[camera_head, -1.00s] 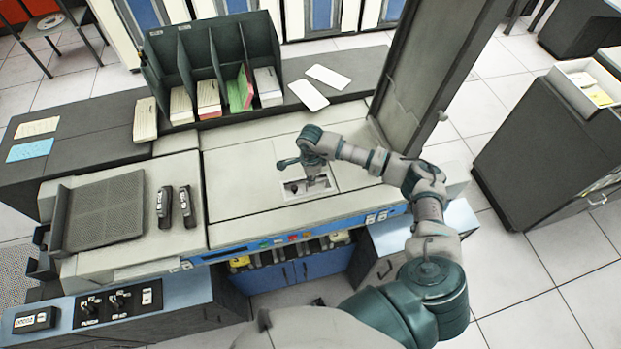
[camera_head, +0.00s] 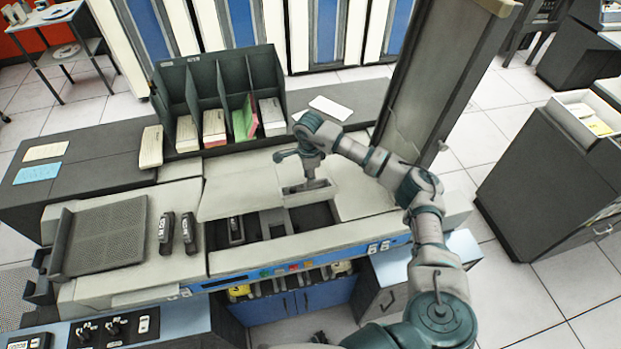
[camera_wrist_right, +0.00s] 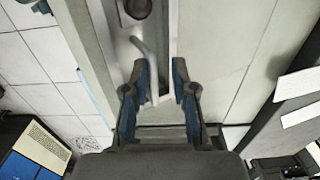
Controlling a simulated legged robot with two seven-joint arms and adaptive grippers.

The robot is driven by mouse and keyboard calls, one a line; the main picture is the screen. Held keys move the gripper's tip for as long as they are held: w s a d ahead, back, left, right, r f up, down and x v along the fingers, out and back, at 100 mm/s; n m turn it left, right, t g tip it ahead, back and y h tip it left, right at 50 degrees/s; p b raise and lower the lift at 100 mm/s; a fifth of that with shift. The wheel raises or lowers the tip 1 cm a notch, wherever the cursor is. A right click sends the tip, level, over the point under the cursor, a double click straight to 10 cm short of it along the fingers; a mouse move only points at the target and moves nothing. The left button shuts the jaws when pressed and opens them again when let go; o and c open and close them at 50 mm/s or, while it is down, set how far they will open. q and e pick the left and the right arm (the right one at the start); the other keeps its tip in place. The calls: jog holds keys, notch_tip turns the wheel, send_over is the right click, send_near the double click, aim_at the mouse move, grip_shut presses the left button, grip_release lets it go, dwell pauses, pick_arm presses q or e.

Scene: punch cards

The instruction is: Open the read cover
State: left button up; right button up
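The read cover (camera_head: 240,187) is a pale flat panel on the card machine, raised and tilted in the head view. A dark interior (camera_head: 262,228) shows below it. My right gripper (camera_head: 312,186) is at the right end of the cover, by a pale recessed part (camera_head: 312,194). In the right wrist view my right gripper (camera_wrist_right: 159,66) has its two blue-lined fingers apart. A pale strip (camera_wrist_right: 154,84) lies between them, with a gap beside the right finger. Exact contact with the cover is hidden. My left gripper is not in view.
A dark card rack (camera_head: 218,95) stands behind the machine. A tall grey panel (camera_head: 425,80) rises close to my right arm. A mesh tray (camera_head: 100,238) and two black labelled blocks (camera_head: 177,233) are at left. A dark cabinet (camera_head: 545,170) stands at right, across clear floor.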

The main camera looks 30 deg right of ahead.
jog(key=shift+w+f, duration=0.3)
jog(key=shift+w, duration=0.15)
jog(key=shift+s+r, duration=0.15)
jog(key=shift+s, duration=0.05)
notch_tip(320, 180, up, 12)
jog(key=shift+d, duration=0.15)
dwell(0.4)
jog(key=shift+f, duration=0.2)
